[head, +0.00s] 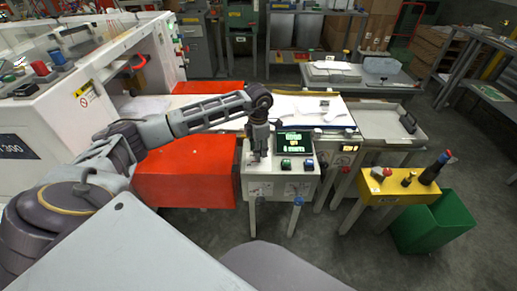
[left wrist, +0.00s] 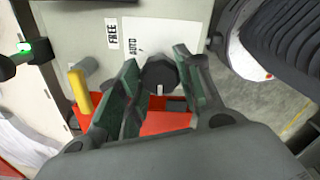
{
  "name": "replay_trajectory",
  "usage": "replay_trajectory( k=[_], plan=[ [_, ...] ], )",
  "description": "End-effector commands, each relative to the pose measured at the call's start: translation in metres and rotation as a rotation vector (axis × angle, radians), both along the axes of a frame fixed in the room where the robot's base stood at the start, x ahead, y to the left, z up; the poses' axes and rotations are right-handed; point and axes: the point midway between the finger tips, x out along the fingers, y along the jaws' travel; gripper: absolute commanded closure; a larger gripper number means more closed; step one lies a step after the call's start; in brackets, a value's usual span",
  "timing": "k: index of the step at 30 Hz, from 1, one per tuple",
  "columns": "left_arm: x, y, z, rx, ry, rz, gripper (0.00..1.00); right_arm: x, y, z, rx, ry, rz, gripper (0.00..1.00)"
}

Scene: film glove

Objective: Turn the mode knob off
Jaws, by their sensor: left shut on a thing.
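A grey control box (head: 280,185) stands at the middle of the head view, with a lit green screen (head: 295,142) on its top. My left gripper (head: 257,157) reaches down onto the left part of its top face. In the left wrist view, the black mode knob (left wrist: 159,73) sits between the two green-padded fingers of my left gripper (left wrist: 160,78), which is shut on it. A white pointer mark shows on the knob. A panel (left wrist: 150,35) behind it bears the words FREE and AUTO; other labels are hidden. My right gripper is not in view.
A green button (head: 286,164) and dark buttons lie right of my gripper on the box. A red cabinet (head: 185,175) stands to the left. A yellow stand (head: 392,187) with a bottle (head: 435,168) and a green bin (head: 435,222) stand to the right.

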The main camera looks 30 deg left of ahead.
Motion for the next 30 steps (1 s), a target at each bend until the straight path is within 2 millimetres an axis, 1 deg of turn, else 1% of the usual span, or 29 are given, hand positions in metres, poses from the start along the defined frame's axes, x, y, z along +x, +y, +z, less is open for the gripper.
replay_trajectory(
  k=[9, 16, 23, 24, 29, 30],
  plan=[
    [0.0, 0.0, 0.001, 0.0, -0.001, 0.112, 0.88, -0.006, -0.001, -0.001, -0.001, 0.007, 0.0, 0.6],
    [0.001, 0.0, 0.001, 0.0, -0.001, 0.13, 0.88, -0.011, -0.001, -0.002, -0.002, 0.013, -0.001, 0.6],
    [0.001, 0.0, 0.001, 0.0, -0.002, 0.13, 0.88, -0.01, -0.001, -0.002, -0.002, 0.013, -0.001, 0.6],
    [0.001, 0.0, 0.001, 0.0, -0.002, 0.13, 0.63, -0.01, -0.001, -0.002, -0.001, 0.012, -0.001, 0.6],
    [0.001, 0.0, 0.001, 0.0, -0.001, 0.129, 0.42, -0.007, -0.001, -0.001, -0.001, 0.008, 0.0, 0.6],
    [0.0, 0.0, 0.0, 0.0, -0.001, 0.129, 0.42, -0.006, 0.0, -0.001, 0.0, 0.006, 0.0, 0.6]
  ],
)
